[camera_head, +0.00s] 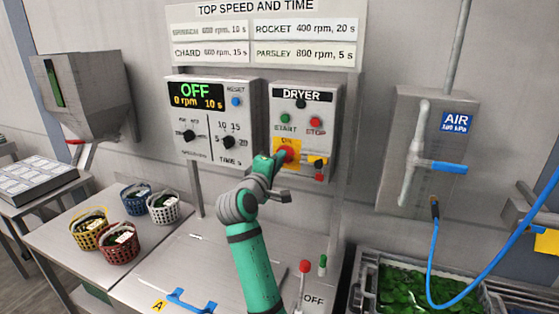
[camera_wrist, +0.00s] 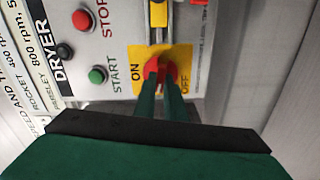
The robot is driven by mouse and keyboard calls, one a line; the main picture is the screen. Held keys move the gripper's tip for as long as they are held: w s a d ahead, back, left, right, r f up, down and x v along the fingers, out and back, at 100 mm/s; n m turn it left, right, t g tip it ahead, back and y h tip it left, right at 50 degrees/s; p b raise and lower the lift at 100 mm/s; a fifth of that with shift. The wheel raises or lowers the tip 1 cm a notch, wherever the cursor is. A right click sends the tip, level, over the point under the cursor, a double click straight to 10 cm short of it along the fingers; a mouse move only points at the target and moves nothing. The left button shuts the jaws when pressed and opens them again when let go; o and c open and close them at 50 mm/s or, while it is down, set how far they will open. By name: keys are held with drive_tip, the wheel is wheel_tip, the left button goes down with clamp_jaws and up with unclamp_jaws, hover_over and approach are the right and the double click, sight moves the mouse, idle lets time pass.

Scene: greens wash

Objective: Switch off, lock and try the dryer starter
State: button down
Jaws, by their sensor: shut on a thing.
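The dryer starter (camera_head: 331,103) is a grey box on the wall panel, labelled DRYER, with a green START button (camera_head: 285,118) and a red STOP button (camera_head: 315,122). Below them is a yellow switch plate (camera_head: 293,142) marked ON and OFF. My gripper (camera_wrist: 166,84) is shut on the red switch knob (camera_wrist: 170,69) at the plate's middle. The fingers partly hide the knob, and I cannot tell which mark it points to. A yellow piece (camera_head: 317,160) sits at the plate's right, with a red part (camera_head: 319,177) below it. An OFF tag (camera_head: 314,299) lies on the bench.
A blue item (camera_head: 187,300) lies by the front. The neighbouring control box (camera_head: 212,125) shows OFF, 0 rpm. Baskets (camera_head: 119,245) stand left; an air valve (camera_head: 447,167) is right.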

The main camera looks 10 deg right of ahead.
drive_tip(key=shift+d+f+n, duration=0.1)
drive_tip(key=shift+n, duration=0.8)
drive_tip(key=c, duration=1.8)
unclamp_jaws()
drive_tip(key=v, duration=1.1)
drive_tip(key=shift+w, duration=0.1)
drive_tip(key=shift+d, duration=0.1)
